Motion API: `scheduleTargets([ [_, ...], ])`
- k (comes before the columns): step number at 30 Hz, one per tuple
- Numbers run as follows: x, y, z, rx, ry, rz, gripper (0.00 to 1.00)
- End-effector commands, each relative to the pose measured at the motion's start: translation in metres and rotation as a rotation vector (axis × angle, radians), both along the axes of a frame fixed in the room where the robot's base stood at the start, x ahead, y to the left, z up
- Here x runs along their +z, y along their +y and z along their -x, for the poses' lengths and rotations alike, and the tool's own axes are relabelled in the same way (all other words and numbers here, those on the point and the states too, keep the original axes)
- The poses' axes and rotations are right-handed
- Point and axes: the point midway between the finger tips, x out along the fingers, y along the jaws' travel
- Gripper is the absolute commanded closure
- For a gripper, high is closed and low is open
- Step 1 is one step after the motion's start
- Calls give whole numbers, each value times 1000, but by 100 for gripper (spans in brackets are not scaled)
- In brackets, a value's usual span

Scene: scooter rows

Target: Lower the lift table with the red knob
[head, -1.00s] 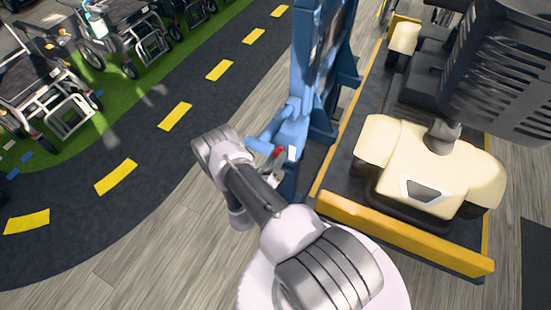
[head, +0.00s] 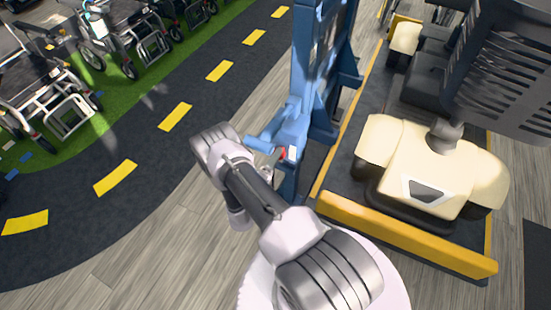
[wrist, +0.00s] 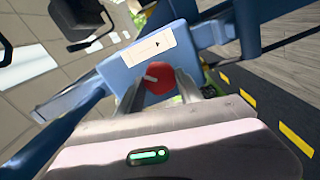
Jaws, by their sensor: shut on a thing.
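The red knob (wrist: 160,78) sits on the blue lift column (wrist: 118,72) in the wrist view, with a white pointer mark on its face. My gripper (wrist: 165,88) has one finger on each side of the knob and is shut on it. In the head view the knob (head: 281,154) shows as a small red spot on the column (head: 312,70), at the end of my arm. The lift table (head: 405,236) is a dark platform with a yellow front edge, right of the column. A cream scooter (head: 430,160) stands on it.
A white label (wrist: 148,47) with a black arrow is beside the knob. Several wheelchairs (head: 60,100) stand on green floor at the left. A dark lane (head: 70,205) with yellow dashes curves past, with bare wood floor (head: 150,240) nearer me.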

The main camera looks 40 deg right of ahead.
Motion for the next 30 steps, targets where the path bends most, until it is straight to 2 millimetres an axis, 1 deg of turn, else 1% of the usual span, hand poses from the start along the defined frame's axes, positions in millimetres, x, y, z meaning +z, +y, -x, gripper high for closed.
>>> scheduleTargets([
  [17,0,0,0,0,29,12,98],
  [18,0,0,0,0,29,12,53],
  [21,0,0,0,0,28,11,35],
  [30,0,1,0,1,27,11,35],
])
